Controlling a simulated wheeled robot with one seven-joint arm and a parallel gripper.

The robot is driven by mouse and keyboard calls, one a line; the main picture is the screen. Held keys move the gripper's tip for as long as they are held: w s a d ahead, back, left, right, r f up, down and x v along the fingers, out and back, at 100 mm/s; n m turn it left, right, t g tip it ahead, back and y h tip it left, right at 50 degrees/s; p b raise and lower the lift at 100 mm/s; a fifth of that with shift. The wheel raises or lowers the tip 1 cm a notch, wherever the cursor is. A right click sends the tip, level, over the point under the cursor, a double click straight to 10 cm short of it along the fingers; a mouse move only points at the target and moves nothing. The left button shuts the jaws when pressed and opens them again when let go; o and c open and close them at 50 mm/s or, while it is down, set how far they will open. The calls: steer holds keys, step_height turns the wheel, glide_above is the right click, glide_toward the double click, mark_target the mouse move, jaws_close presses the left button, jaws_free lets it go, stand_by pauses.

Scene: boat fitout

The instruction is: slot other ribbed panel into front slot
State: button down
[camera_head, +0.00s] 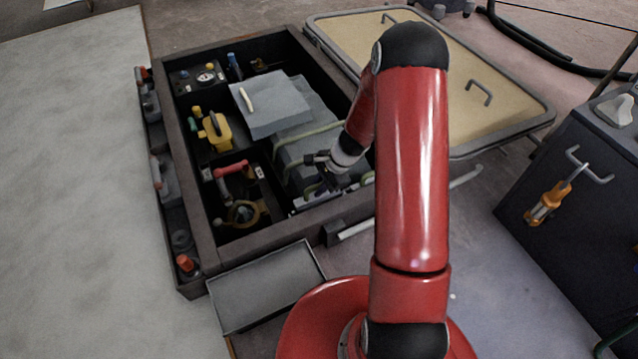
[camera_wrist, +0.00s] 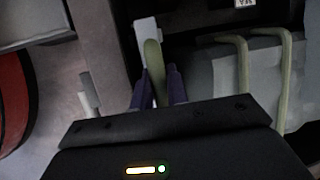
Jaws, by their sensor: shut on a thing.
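My gripper (camera_head: 328,184) is low over the near right part of an open dark box (camera_head: 205,245). In the wrist view, the purple fingers of my gripper (camera_wrist: 157,84) are shut on an upright olive handle (camera_wrist: 153,60). A pale strip (camera_wrist: 146,28) shows at the far end of this handle. The body below the handle is mostly hidden by my gripper, so I cannot see ribs or whether it sits in a slot. Grey blocks with olive loop handles (camera_head: 312,137) stand beside my gripper; they also show in the wrist view (camera_wrist: 262,75).
A loose grey panel with a pale handle (camera_head: 262,108) lies over the box's middle. Left compartments hold a yellow fitting (camera_head: 216,132) and a red-handled part (camera_head: 232,169). An empty grey tray (camera_head: 265,285) is in front. A beige lid (camera_head: 450,85) lies behind on the right.

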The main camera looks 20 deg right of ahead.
steer(key=shift+f, duration=2.3)
steer(key=c, duration=1.3)
jaws_free()
steer(key=p+v, duration=0.2)
steer(key=v, duration=0.6)
steer(key=shift+r, duration=0.15)
steer(key=s+a+r+n+h+p, duration=0.1)
steer(key=s+r+n+p, duration=0.15)
steer(key=r, duration=0.75)
steer(key=s+a+r+n+t+p, duration=0.1)
steer(key=s+a+r+n+p, duration=0.15)
steer(key=r, duration=0.65)
steer(key=s+r+n+h+p, duration=0.1)
steer(key=s+r+n, duration=0.15)
steer(key=r, duration=0.75)
steer(key=s+r+n+t+h+p, duration=0.2)
steer(key=s+r+n+p, duration=0.3)
steer(key=s+r, duration=1.1)
steer(key=n+t, duration=0.1)
steer(key=n, duration=0.2)
steer(key=shift+r+h, duration=0.4)
